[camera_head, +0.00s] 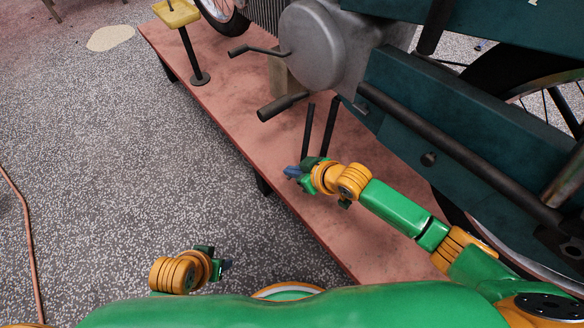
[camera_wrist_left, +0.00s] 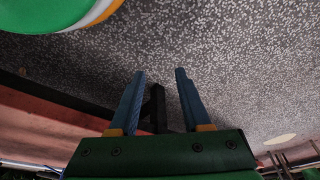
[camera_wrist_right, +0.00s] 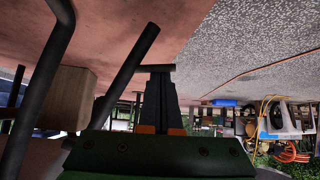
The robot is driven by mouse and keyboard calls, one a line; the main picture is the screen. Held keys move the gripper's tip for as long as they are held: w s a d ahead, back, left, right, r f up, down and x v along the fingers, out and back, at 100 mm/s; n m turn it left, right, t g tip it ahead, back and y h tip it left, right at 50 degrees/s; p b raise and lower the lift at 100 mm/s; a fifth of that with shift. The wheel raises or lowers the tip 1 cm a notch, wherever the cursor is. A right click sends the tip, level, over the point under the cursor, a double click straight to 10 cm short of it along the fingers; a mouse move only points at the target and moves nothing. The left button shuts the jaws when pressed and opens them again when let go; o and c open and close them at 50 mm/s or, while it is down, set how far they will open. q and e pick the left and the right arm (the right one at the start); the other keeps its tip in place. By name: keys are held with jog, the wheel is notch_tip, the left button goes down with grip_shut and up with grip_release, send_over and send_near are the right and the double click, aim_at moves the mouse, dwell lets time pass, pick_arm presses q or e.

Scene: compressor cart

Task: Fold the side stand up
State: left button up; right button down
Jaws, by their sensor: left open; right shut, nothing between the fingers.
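Two thin dark rods stand side by side under the motorcycle, a left one (camera_head: 307,130) and a right one (camera_head: 329,126). They look like the side stand area, but I cannot tell which is the stand. My right gripper (camera_head: 293,171) is beside their lower ends, its fingers shut and empty. In the right wrist view, two dark bars (camera_wrist_right: 124,76) (camera_wrist_right: 42,80) show left of the shut fingers (camera_wrist_right: 158,100). A short dark crosspiece (camera_wrist_right: 155,68) lies at the fingertips; contact is unclear. My left gripper (camera_head: 226,265) is open and empty over the floor, away from the motorcycle.
The motorcycle's engine (camera_head: 312,45), foot peg (camera_head: 282,105) and pedal lever (camera_head: 258,50) overhang the reddish platform (camera_head: 230,105). A pale block (camera_head: 280,78) stands under the engine. A yellow-topped stand (camera_head: 176,14) is at the far left.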

jog(key=r+p, duration=0.1)
jog(key=p, duration=0.1)
jog(key=s+d+g+p, duration=0.1)
jog(key=p, duration=0.1)
jog(key=shift+s+r+h+p, duration=0.2)
jog(key=shift+r+h+p, duration=0.15)
jog(key=shift+h, duration=0.05)
jog(key=shift+s+d+r+g+p, duration=0.1)
jog(key=shift+s+r+g+p, duration=0.15)
jog(key=shift+p, duration=0.4)
pick_arm(q)
jog(key=s+a+f+g+p, duration=0.1)
jog(key=s+a+f+p, duration=0.2)
jog(key=s+f, duration=0.5)
jog(key=s+a+y+p, duration=0.1)
jog(key=s+a+p, duration=0.2)
jog(key=p, duration=0.1)
jog(key=s+d+r+g+p, duration=0.1)
jog(key=s+d+r+p, duration=0.2)
jog(key=r+p, duration=0.5)
jog(key=shift+s+d+r+h+p, duration=0.2)
jog(key=shift+s+d+h+p, duration=0.1)
jog(key=shift+p, duration=0.5)
pick_arm(e)
jog(key=s+d+r+g+h, duration=0.3)
jog(key=s+r+g, duration=0.1)
jog(key=r, duration=0.4)
jog(key=shift+s+d, duration=0.3)
jog(key=shift+s, duration=0.1)
